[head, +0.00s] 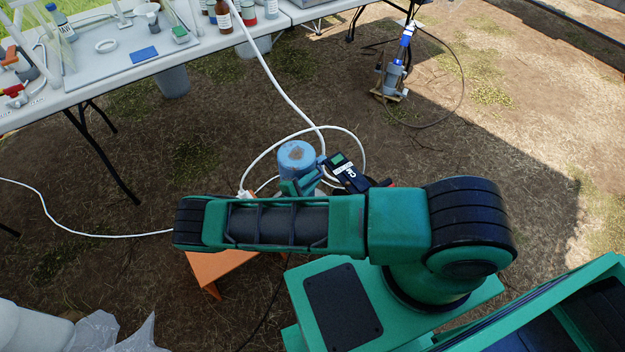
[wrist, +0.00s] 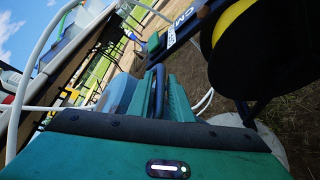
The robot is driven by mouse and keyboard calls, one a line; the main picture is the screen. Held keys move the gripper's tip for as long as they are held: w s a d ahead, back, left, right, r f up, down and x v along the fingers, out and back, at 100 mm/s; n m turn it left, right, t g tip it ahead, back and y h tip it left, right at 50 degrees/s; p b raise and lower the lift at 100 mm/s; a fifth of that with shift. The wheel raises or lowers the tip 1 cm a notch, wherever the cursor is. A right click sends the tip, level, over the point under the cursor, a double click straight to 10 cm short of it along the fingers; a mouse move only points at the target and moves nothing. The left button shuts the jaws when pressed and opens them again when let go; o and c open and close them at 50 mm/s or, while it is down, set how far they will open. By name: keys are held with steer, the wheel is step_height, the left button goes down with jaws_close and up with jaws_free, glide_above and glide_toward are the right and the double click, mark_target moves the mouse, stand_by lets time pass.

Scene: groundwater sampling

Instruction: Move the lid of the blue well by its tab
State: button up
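The blue well (head: 297,152) stands on the ground, with a round light-blue lid that has a brown patch on top. It appears to be closed. My gripper (head: 301,180) is right at the near side of the well, partly covering it. In the wrist view, the light-blue well (wrist: 118,96) is just left of my gripper's green fingers (wrist: 162,82). A dark-blue strip, perhaps the lid's tab (wrist: 158,84), shows between the fingers. The fingers are close together, but I cannot tell whether they press on it. My arm hides the well's lower part.
A black meter (head: 348,174) and white hose (head: 268,70) lie close to the well. A yellow and black reel (wrist: 232,25) is near my gripper. An orange stool (head: 222,268) stands below my arm. A table (head: 110,72) with bottles is at the back left.

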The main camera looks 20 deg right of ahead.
jaws_close()
